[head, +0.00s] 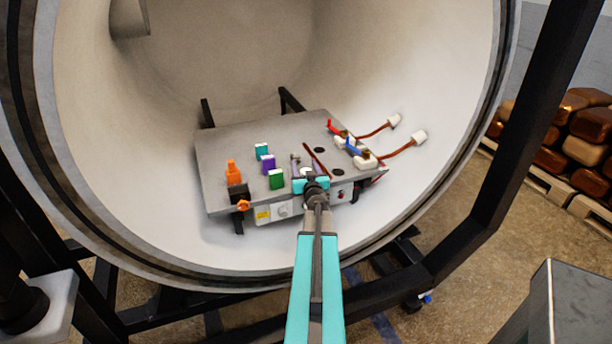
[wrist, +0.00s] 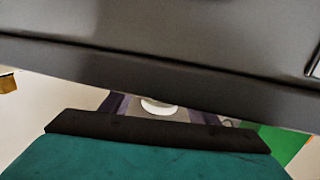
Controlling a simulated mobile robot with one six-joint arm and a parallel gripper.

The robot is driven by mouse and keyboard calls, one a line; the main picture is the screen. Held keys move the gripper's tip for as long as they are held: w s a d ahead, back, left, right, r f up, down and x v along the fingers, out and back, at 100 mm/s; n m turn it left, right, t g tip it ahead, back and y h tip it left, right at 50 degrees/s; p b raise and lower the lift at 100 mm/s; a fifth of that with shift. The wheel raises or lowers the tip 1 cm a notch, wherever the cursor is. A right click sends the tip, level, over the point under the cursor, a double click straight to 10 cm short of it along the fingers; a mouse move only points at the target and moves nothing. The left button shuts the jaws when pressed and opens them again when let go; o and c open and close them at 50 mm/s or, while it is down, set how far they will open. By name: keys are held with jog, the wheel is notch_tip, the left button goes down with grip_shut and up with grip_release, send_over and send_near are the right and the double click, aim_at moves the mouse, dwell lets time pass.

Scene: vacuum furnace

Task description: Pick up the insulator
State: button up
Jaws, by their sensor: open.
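A small white rounded piece, which looks like the insulator (head: 306,172), is on the front part of the grey plate inside the round chamber. My gripper (head: 307,166) reaches over the front edge of the plate, with its jaws apart around or just above this piece. I cannot tell whether they touch it. In the wrist view the white piece (wrist: 158,106) shows in the gap between two dark fingers, partly hidden by a wide grey surface.
Purple (head: 268,164), green (head: 277,179) and teal (head: 262,151) blocks stand left of my gripper. An orange piece (head: 234,173) is farther left. Red (head: 334,127) and blue (head: 354,148) handled fittings are at right. The chamber rim (head: 180,277) curves below my arm.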

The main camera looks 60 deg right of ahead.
jog(key=c, duration=1.2)
jog(key=shift+r, duration=0.1)
jog(key=shift+r, duration=0.8)
jog(key=shift+s+a+r, duration=0.1)
jog(key=shift+s+r, duration=0.05)
jog(key=shift+r, duration=0.35)
jog(key=shift+s+a+r, duration=0.1)
jog(key=shift+r, duration=0.35)
jog(key=shift+s+a+r+p, duration=0.3)
jog(key=shift+s+a, duration=0.55)
jog(key=shift+s, duration=1.55)
jog(key=shift+s+a+r+p, duration=0.15)
jog(key=shift+s+a+p, duration=0.55)
jog(key=shift+s, duration=1.75)
jog(key=shift+s+a+r+p, duration=0.2)
jog(key=shift+s+a, duration=0.85)
jog(key=shift+s, duration=1.35)
